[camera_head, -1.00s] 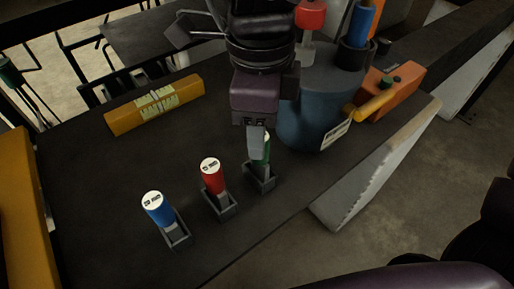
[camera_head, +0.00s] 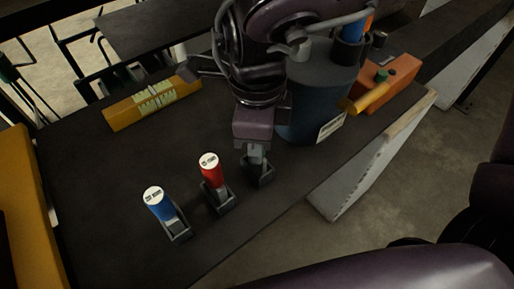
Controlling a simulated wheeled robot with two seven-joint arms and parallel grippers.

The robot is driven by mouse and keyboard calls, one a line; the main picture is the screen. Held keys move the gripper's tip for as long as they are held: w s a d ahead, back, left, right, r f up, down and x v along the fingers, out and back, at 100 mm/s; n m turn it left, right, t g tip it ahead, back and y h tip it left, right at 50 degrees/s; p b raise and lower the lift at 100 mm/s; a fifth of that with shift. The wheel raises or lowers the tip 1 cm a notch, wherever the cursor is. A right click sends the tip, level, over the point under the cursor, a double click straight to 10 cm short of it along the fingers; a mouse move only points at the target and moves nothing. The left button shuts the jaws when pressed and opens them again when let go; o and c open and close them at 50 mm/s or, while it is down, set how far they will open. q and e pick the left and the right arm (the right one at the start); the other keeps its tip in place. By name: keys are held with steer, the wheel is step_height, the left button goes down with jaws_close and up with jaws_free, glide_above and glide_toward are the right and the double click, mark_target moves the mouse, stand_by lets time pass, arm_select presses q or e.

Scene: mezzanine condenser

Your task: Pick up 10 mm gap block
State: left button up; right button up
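A blue-capped block (camera_head: 158,206) and a red-capped block (camera_head: 210,170) stand tilted in dark holders on the bench. Their white tops carry small lettering that I cannot read surely, so I cannot confirm which is the 10 mm gap block. My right gripper (camera_head: 257,158) points down over the third holder (camera_head: 262,177), at the right end of the row. The green block of that holder is hidden behind the gripper. Whether the fingers are open or closed around it does not show. My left gripper is out of view.
A yellow block-shaped item (camera_head: 152,103) lies at the bench's back left. A dark blue round container (camera_head: 304,112) stands close behind and right of my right gripper. An orange box (camera_head: 390,84) with a yellow handle is at the right. The bench's (camera_head: 110,180) left middle is clear.

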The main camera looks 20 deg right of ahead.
jaws_close()
steer(key=shift+r, duration=0.1)
